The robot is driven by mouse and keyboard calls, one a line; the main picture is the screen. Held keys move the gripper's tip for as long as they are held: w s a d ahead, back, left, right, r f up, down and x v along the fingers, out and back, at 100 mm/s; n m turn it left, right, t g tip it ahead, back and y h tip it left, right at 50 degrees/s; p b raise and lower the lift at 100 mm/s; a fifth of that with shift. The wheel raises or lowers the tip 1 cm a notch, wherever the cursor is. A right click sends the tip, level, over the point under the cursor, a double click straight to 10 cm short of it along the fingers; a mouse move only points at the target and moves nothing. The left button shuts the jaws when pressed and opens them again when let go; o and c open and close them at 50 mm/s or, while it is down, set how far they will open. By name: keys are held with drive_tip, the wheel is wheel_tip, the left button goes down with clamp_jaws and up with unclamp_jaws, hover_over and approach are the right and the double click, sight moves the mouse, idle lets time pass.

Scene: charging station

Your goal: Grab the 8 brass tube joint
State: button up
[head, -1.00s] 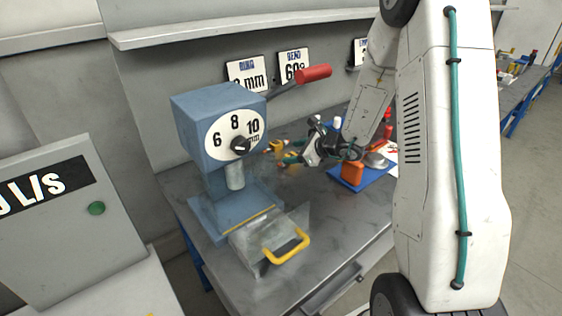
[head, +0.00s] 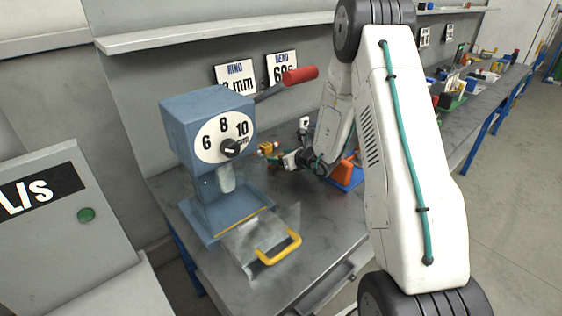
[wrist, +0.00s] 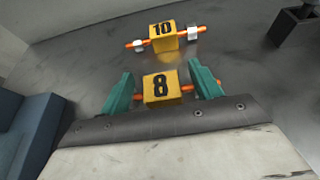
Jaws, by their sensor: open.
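The joint marked 8 (wrist: 161,87) is a yellow block with a black 8 and orange rod ends at both sides. It lies on the grey bench. My gripper (wrist: 163,88) is open, with its teal fingers at the left and right of this block, in line with its rod ends. Whether the fingers touch the rod cannot be told. In the head view my gripper (head: 283,161) is low over the bench behind the press, partly hidden by my arm. A similar yellow block marked 10 (wrist: 164,36), with silver nuts on its orange rod, lies just beyond.
The blue press (head: 207,130) with a 6-8-10 dial stands left of my gripper, with a clear guard and yellow handle (head: 279,247) in front. An orange object on a blue mat (head: 347,181) is to the right. A dark post (wrist: 297,22) stands at the wrist view's upper right.

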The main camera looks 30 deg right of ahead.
drive_tip(key=c, duration=1.1)
